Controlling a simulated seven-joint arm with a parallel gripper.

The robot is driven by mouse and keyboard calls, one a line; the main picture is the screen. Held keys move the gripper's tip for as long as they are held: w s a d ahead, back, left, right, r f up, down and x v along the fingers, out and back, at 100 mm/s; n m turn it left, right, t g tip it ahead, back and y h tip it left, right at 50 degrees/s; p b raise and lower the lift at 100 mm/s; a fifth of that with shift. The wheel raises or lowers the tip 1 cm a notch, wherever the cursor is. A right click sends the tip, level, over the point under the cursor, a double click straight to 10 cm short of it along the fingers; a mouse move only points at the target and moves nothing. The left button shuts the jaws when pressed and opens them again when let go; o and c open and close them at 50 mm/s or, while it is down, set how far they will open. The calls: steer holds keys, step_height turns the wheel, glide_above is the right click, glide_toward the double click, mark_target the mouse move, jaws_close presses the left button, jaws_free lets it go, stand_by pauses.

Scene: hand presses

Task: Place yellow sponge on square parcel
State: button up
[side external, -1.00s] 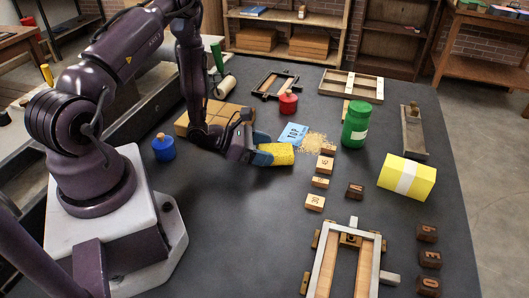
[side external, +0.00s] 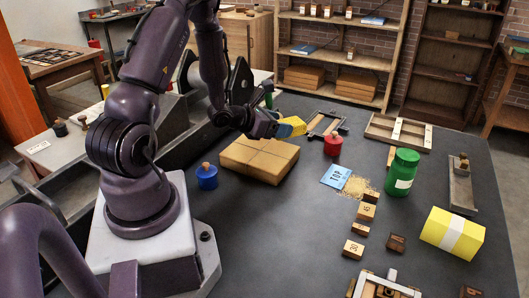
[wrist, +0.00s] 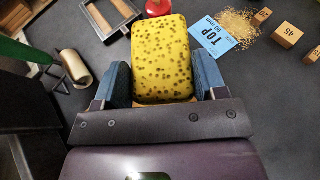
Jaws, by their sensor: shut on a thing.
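The yellow sponge (side external: 292,126) with dark speckles is held between the blue fingers of my gripper (side external: 268,125). In the wrist view the sponge (wrist: 160,50) sticks out ahead of the two fingers, one on each side. The square parcel (side external: 259,162), a flat brown box with crossing lines on top, lies on the dark table. The sponge is raised and appears over the parcel's far right edge in the side view; its exact height above the parcel cannot be told. The wrist view mostly hides the parcel behind the sponge and gripper.
A blue jar (side external: 207,177) stands left of the parcel.

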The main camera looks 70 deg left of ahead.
mark_target(266, 151)
steer(key=s+a+n+g+y, duration=0.1)
steer(key=s+a+n+y, duration=0.15)
steer(key=a, duration=0.25)
steer(key=shift+y, duration=0.35)
steer(key=shift+w+d+f, duration=0.1)
steer(key=shift+w+f, duration=0.1)
steer(key=shift+f, duration=1.7)
steer(key=shift+w+d+f, duration=0.1)
steer(key=shift+w+f, duration=0.1)
steer(key=shift+f, duration=1.65)
steer(key=shift+f, duration=0.1)
steer(key=o, duration=0.9)
